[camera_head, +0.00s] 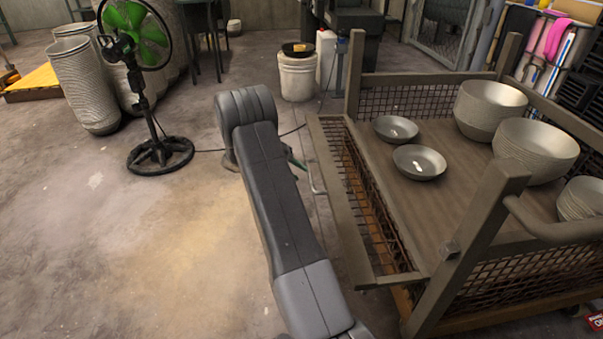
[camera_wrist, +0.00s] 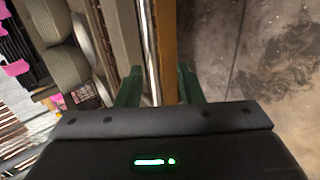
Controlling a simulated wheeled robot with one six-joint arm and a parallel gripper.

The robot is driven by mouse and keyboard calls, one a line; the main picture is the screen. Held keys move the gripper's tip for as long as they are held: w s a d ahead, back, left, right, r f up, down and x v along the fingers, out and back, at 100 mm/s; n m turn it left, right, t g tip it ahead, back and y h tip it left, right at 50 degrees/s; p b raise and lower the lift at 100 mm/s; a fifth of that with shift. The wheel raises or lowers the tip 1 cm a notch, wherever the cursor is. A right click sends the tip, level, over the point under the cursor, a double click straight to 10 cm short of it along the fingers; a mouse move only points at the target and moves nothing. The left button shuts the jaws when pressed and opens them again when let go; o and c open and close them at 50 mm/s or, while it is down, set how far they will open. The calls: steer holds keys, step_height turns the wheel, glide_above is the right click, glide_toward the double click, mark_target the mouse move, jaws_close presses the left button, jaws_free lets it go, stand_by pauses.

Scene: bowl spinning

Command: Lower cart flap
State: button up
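The cart (camera_head: 460,230) stands at the right, with wooden posts, mesh sides and a brown deck. Its flap (camera_head: 340,205), a mesh panel with a wooden frame, is on the side facing my arm. The flap's top rail leans outward from the deck, with mesh visible behind it. A thin metal handle (camera_head: 316,178) shows beside the flap. My gripper's green fingers are mostly hidden behind my arm in the head view. In the wrist view my gripper (camera_wrist: 158,72) is open, its fingers apart on either side of a thin metal bar (camera_wrist: 150,45) and an orange-brown beam (camera_wrist: 166,40). Contact is unclear.
Stacked bowls (camera_head: 537,148) and two shallow bowls (camera_head: 420,162) sit on the deck. A green fan (camera_head: 140,40) stands at the left; its cable crosses the floor. A white bucket (camera_head: 297,75) stands behind my arm. The floor at the left front is clear.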

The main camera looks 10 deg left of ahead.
steer(key=p+v, duration=0.3)
steer(key=v, duration=0.8)
steer(key=shift+d+f, duration=0.1)
steer(key=b+x, duration=0.4)
steer(key=x, duration=0.9)
steer(key=shift+d, duration=0.3)
steer(key=shift+w+a, duration=0.1)
steer(key=shift+w, duration=0.05)
